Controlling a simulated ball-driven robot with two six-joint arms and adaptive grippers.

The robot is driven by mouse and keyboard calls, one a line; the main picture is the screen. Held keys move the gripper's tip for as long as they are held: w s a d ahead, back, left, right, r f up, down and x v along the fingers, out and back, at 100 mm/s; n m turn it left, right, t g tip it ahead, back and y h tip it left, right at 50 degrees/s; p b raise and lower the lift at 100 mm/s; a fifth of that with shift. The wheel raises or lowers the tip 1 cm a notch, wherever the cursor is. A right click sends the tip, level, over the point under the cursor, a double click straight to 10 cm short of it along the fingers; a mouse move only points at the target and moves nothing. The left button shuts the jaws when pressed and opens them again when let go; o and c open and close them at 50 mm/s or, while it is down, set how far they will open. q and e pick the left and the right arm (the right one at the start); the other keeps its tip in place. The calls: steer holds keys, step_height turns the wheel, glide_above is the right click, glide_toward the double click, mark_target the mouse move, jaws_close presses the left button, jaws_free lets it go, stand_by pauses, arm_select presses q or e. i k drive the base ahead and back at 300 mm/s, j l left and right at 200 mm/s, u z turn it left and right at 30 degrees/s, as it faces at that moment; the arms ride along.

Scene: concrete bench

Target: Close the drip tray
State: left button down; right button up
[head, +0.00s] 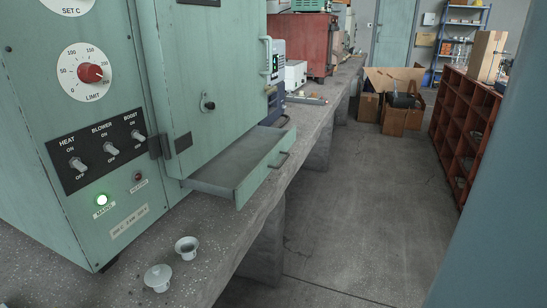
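The drip tray (238,176) is a shallow green drawer low on the green oven cabinet (205,75). It is pulled out and sticks forward over the concrete bench (190,227). Its front panel carries a small dark handle (279,159) at the right. The tray's inside shows and looks empty. The cabinet door above it is shut, with a vertical handle (267,52) near its right edge. Neither of my grippers shows in the head view.
Two small pale cups, one open (187,247) and one lidded (158,277), stand on the bench in front of the cabinet. Cardboard boxes (395,118) and a red-brown shelf (468,125) stand farther back. The floor (350,220) right of the bench is clear.

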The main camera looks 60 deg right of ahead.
mark_target(235, 173)
steer(key=z, duration=1.8)
